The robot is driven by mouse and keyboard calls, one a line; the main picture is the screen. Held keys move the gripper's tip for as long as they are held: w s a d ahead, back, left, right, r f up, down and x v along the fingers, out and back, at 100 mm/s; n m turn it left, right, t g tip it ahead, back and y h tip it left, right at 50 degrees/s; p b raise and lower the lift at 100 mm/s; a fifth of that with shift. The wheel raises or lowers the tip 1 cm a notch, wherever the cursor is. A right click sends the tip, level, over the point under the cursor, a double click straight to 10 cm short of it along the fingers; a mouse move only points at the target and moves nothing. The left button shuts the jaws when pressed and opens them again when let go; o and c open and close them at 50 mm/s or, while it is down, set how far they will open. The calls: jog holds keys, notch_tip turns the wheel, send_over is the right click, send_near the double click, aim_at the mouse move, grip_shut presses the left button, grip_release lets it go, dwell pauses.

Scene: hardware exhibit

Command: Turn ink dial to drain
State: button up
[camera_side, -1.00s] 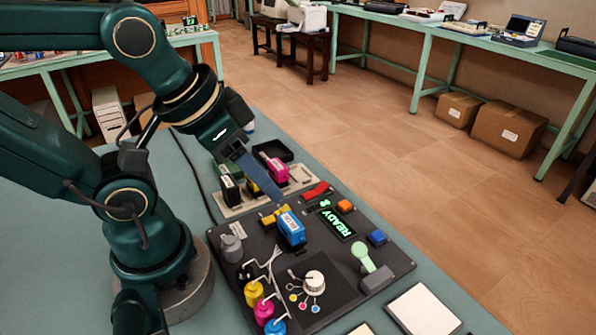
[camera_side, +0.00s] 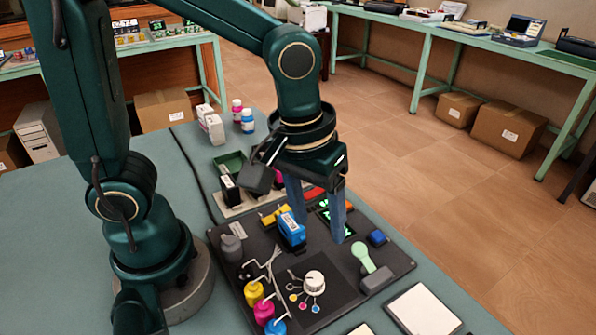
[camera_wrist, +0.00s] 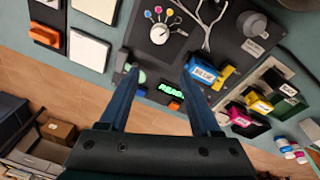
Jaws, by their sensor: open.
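The ink dial is a white ridged knob (camera_side: 314,283) on the black panel (camera_side: 345,295), with coloured dots on lines around its front side. The dial also shows in the wrist view (camera_wrist: 159,34), at the top centre, with its row of coloured dots beyond it. My gripper (camera_side: 321,232) is open and empty above the panel, behind the dial and apart from it. One finger hangs near the blue cartridge (camera_side: 291,230), the other near the green display. In the wrist view the two fingers (camera_wrist: 158,72) are spread wide, with the dial beyond their tips.
A pale green lever (camera_side: 363,256) and a blue button (camera_side: 377,237) stand right of my gripper. Yellow, magenta and blue ink bottles (camera_side: 264,312) stand left of the dial. A cartridge rack (camera_side: 232,210) lies behind. White pads (camera_side: 424,311) lie at front right.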

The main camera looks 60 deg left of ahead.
jog(key=m+g, duration=0.1)
jog(key=g, duration=0.1)
send_over(315, 278)
jog(key=shift+y, duration=0.3)
notch_tip(315, 278, down, 4)
jog(key=shift+f, duration=2.5)
grip_shut()
